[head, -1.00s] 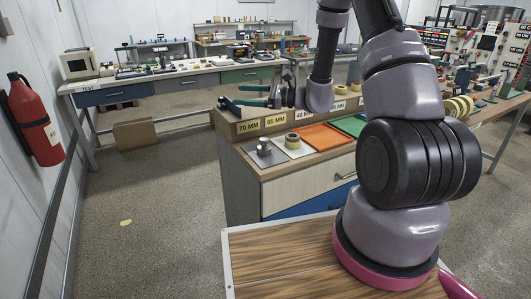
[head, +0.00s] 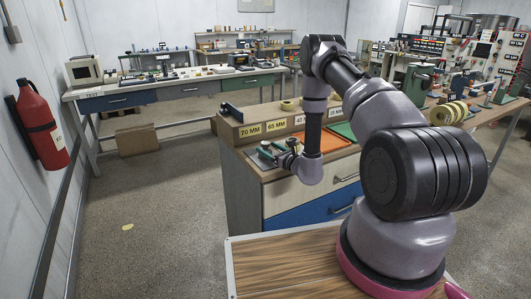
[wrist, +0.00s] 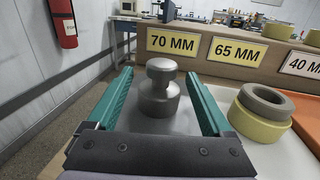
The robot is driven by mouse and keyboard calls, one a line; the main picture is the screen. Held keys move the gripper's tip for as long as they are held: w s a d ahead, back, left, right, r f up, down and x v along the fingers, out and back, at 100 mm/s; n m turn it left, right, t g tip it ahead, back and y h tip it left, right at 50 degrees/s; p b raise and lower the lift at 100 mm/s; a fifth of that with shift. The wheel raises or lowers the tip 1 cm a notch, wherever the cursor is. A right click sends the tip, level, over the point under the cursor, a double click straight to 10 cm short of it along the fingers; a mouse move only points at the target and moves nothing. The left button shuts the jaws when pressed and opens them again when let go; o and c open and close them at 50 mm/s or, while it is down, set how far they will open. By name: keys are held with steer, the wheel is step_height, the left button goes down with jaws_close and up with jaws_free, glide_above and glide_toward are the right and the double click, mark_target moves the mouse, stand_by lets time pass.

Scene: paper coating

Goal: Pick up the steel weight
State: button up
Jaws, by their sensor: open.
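The steel weight (wrist: 159,92) is a grey cylinder with a narrow neck and a round knob on top. In the wrist view it stands upright on a light grey surface below the "70 MM" label. My gripper (wrist: 160,95) is open, with its green fingers on the left and right of the weight. A gap shows on each side, so the fingers do not appear to touch it. In the head view my gripper (head: 268,150) is low over the cabinet top, and the weight is hidden behind it.
A yellow ring with a grey top (wrist: 262,108) stands close to the right finger. The labelled ledge (wrist: 230,52) rises behind the weight. An orange mat (head: 318,143) lies further right on the cabinet. A red fire extinguisher (head: 40,122) hangs on the left wall.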

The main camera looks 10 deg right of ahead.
steer(key=x, duration=0.5)
steer(key=shift+w+a+f, duration=0.1)
steer(key=shift+w+f, duration=0.15)
steer(key=shift+w, duration=0.1)
jaws_close()
stand_by(1.2)
